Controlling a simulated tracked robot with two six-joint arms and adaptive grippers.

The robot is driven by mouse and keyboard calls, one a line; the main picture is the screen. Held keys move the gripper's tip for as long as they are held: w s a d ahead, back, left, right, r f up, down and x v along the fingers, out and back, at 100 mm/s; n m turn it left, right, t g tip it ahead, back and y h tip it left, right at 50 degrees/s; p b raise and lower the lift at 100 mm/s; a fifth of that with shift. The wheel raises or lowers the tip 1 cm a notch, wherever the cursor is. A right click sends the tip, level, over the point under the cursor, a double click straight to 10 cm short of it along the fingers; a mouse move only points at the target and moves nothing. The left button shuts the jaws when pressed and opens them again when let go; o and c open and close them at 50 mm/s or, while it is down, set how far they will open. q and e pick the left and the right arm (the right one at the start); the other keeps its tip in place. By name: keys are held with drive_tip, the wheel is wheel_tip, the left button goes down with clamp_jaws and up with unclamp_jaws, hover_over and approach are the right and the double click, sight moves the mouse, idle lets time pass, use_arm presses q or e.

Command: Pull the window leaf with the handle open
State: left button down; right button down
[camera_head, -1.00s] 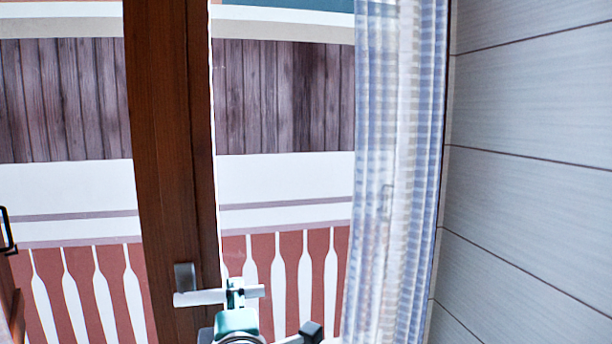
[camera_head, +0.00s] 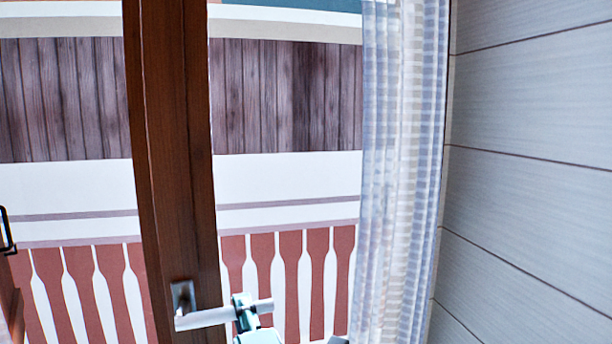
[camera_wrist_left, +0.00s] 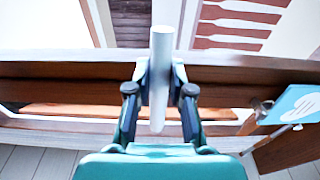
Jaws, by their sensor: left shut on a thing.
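The window leaf (camera_head: 187,180) has a brown wooden frame and stands slightly proud of the darker upright at its left. Its pale grey lever handle (camera_head: 200,319) points right from a metal base plate on this frame. My left gripper (camera_head: 243,307) is shut around the handle toward its free end. In the left wrist view the handle (camera_wrist_left: 160,70) runs upright between the two fingers of the gripper (camera_wrist_left: 159,85), with wooden frame bars behind. My right gripper is not in view.
A sheer pale curtain (camera_head: 402,150) hangs at the right side of the window, by a light panelled wall (camera_head: 530,150). A blue panel with a white shape (camera_wrist_left: 295,104) is at the right of the left wrist view. Balcony boards show outside.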

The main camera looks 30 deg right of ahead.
use_arm(q)
drive_tip(key=shift+s+f+n+y, duration=0.1)
drive_tip(key=shift+s+n+y, duration=0.3)
drive_tip(key=shift+s, duration=0.8)
drive_tip(key=s, duration=0.1)
drive_tip(key=s+y, duration=0.1)
drive_tip(key=s, duration=0.1)
drive_tip(key=shift+s+d+n+y, duration=0.1)
drive_tip(key=shift+d+n+y, duration=0.2)
drive_tip(key=shift+n, duration=0.1)
